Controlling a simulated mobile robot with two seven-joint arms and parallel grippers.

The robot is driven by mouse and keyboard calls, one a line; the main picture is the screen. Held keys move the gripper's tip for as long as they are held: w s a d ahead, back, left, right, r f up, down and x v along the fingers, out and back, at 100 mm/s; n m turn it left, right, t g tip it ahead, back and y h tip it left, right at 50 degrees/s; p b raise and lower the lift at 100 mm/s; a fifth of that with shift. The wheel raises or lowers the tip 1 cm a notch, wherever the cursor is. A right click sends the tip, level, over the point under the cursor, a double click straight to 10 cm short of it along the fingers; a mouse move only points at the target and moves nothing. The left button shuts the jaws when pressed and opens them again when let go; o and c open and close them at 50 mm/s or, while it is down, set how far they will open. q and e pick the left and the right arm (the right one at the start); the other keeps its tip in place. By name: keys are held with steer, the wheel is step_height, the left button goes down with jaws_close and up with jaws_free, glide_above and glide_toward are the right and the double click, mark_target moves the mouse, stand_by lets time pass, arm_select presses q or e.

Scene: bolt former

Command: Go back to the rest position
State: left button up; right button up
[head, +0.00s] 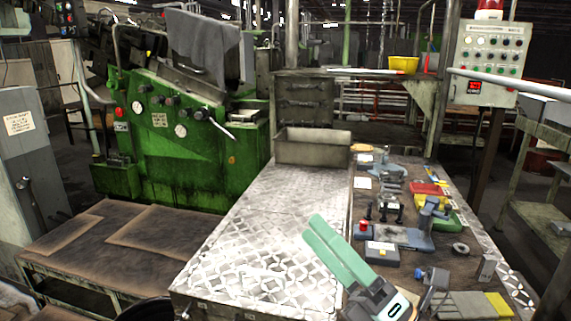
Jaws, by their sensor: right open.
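My right gripper (314,228) shows at the lower middle of the head view. The gripper is open. My left gripper is not in view.
A grey open metal bin (312,148) stands at the plate's far end. Several small tools and fixtures, including a device with a red button (364,228), crowd the bench to the right. A green machine (190,150) stands behind left. The plate's middle is clear.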

steer(key=w+d+f+m+h, duration=0.1)
steer(key=d+f+m+h, duration=0.6)
steer(key=f+m+h, duration=0.35)
steer(key=w+d+f+m+h, duration=0.1)
steer(key=d+f+m+h, duration=0.65)
steer(key=f+m, duration=0.5)
steer(key=s+d+f+m+g, duration=0.1)
steer(key=s+f+m+g, duration=0.45)
steer(key=s+f, duration=0.4)
steer(key=s+d+f+m+g, duration=0.1)
steer(key=s+f+m+g, duration=0.45)
steer(key=s, duration=0.65)
steer(key=w+a+f+n+t, duration=0.1)
steer(key=w+a+f+t, duration=0.1)
steer(key=f, duration=0.4)
steer(key=w+a+f+t+y, duration=0.1)
steer(key=w+a+f+t, duration=0.1)
steer(key=f, duration=0.3)
steer(key=shift+w+a+f+n+t, duration=0.25)
steer(key=shift+w+f+n+t, duration=0.1)
steer(key=shift+f+n+t, duration=0.05)
